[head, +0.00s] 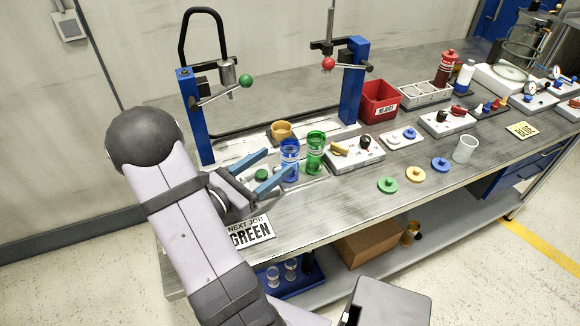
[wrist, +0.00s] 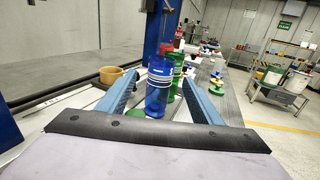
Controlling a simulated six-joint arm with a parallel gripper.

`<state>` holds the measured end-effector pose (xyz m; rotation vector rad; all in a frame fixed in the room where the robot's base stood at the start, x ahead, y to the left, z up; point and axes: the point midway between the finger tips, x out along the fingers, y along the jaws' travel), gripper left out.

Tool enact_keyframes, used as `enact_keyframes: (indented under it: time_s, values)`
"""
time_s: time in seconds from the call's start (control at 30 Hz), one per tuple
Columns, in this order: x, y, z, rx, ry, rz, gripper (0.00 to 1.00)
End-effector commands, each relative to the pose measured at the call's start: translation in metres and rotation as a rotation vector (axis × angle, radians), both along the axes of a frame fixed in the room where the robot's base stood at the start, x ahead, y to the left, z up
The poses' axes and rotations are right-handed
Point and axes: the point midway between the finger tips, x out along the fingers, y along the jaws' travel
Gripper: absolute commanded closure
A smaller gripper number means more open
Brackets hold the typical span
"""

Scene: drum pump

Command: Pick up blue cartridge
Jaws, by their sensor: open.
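The blue cartridge (head: 289,162) is a translucent blue cylinder with pale bands, standing upright on the bench by the pump base. My gripper (head: 279,166) is open, with its two blue fingers reaching toward the cartridge from the left. In the wrist view the blue cartridge (wrist: 159,88) appears between the two open fingers (wrist: 163,98). I cannot tell whether either finger touches it. A green cartridge (head: 315,155) stands upright just right of the blue one and is partly hidden behind it in the wrist view (wrist: 178,78).
A tan cup (head: 281,131) stands behind the cartridges. A white block with fittings (head: 356,152) is close on the right. Blue posts (head: 352,84) with levers rise behind. A sign reading "NEXT JOB GREEN" (head: 250,232) lies at the front edge. Coloured lids (head: 388,185) lie farther right.

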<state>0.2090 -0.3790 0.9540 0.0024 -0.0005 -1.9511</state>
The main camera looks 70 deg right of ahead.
Motion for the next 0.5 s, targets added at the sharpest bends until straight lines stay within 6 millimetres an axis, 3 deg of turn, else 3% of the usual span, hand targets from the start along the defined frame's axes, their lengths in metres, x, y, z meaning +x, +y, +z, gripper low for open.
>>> enact_keyframes:
  time_s: [0.5]
  values:
    - [-0.008,-0.02,0.0,0.0,0.002,0.004,0.4]
